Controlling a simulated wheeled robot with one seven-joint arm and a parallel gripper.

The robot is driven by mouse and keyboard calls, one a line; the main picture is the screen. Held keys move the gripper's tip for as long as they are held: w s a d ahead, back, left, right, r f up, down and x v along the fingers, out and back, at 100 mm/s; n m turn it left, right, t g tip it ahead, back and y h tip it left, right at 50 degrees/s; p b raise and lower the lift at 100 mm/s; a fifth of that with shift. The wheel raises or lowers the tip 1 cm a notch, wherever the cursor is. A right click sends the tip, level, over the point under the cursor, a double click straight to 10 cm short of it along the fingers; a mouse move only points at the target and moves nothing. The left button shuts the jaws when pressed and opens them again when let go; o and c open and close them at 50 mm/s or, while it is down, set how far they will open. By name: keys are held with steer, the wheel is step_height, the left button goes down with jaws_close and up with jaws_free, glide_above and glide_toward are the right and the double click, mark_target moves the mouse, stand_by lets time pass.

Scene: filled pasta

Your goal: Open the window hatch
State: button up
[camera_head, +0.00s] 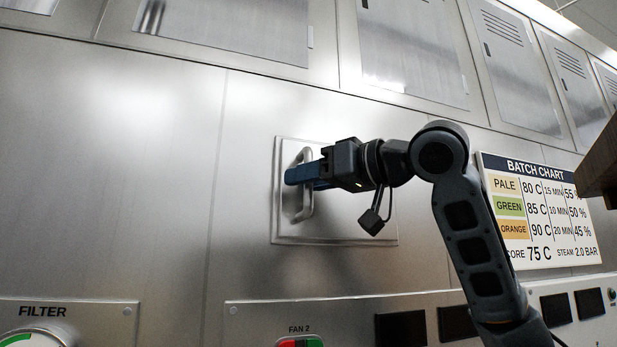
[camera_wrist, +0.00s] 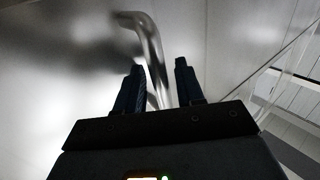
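The window hatch (camera_head: 345,232) is a square pale metal panel in the steel wall, at the middle of the head view. It looks flush with the wall. Its bar-shaped silver handle (camera_head: 306,206) stands upright near the hatch's left side. My gripper (camera_head: 291,176) reaches in from the right, with its blue fingers at the handle's upper half. In the wrist view, the handle (camera_wrist: 152,45) runs between the two fingertips, closer to the left finger. The fingers are apart and open around the bar. I see a gap at the right finger; contact on the left is unclear.
A batch chart (camera_head: 540,213) hangs on the wall to the right, behind my arm. A control panel (camera_head: 265,316) with dark screens runs below the hatch. Steel cabinet doors (camera_head: 410,50) line the wall above. The wall left of the hatch is bare.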

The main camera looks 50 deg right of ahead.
jaws_close()
steer(key=shift+s, duration=0.1)
stand_by(0.5)
